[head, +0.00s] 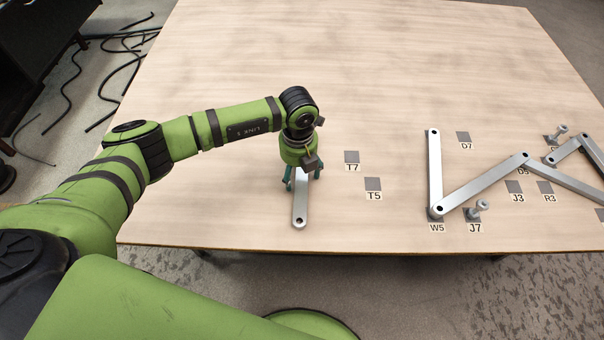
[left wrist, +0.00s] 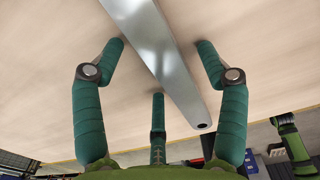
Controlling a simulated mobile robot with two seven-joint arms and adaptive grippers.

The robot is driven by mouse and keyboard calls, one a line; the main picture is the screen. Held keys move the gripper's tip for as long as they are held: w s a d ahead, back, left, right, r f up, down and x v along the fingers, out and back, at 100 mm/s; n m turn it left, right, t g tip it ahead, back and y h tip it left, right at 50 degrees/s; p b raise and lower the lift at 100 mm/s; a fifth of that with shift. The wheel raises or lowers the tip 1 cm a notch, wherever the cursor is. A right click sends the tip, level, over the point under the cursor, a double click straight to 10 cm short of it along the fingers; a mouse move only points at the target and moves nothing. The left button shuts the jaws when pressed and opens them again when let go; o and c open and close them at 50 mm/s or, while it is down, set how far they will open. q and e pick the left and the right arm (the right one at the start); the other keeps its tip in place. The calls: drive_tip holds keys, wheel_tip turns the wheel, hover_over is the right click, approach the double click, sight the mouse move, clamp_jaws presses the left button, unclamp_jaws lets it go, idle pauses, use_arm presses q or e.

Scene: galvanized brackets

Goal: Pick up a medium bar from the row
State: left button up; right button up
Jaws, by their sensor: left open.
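A single grey metal bar (head: 300,211) lies on the table under my left gripper, with a hole at its near end. My left gripper (head: 302,181) points down over the bar's far part, which it partly hides. In the left wrist view the green fingers (left wrist: 159,62) stand apart on both sides of the bar (left wrist: 165,60), with a third finger below. The fingers are open, and the bar lies between them without visible grip. My right gripper is not in view.
Joined bars (head: 482,185) stand at the right, with bolts (head: 478,209) near them. Dark labelled squares such as T7 (head: 352,157) and T5 (head: 373,184) mark the table (head: 270,40). The table's near edge is close to the bar. The far middle is clear.

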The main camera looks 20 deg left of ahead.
use_arm(q)
clamp_jaws()
drive_tip(key=shift+r, duration=0.15)
